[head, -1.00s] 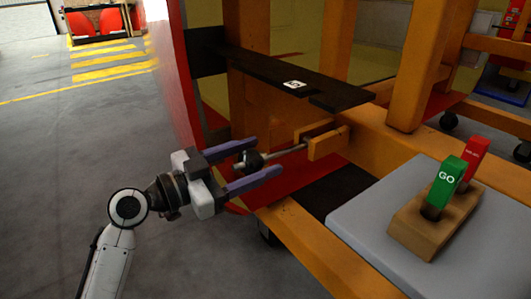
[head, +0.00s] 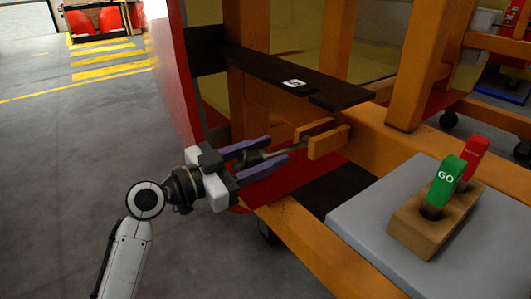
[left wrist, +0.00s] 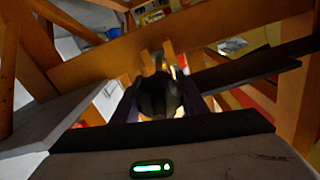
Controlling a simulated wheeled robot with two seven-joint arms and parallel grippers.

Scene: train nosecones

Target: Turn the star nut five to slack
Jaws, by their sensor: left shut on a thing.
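The dark star nut (left wrist: 158,97) sits between my two purple-grey fingers in the left wrist view. In the head view the fingers largely hide it. My left gripper (head: 271,154) is shut on the star nut, with a finger on either side. The grey threaded rod (head: 290,149) runs from the nut to a forked orange bracket (head: 327,142) on the orange frame. The nut is at the rod's free end. My right gripper is not in view.
A black bar with a white tag (head: 305,83) juts out above the rod. A grey panel (head: 365,222) at the lower right bears a wooden block with a green GO lever (head: 446,176) and a red lever (head: 474,152). Open grey floor lies at the left.

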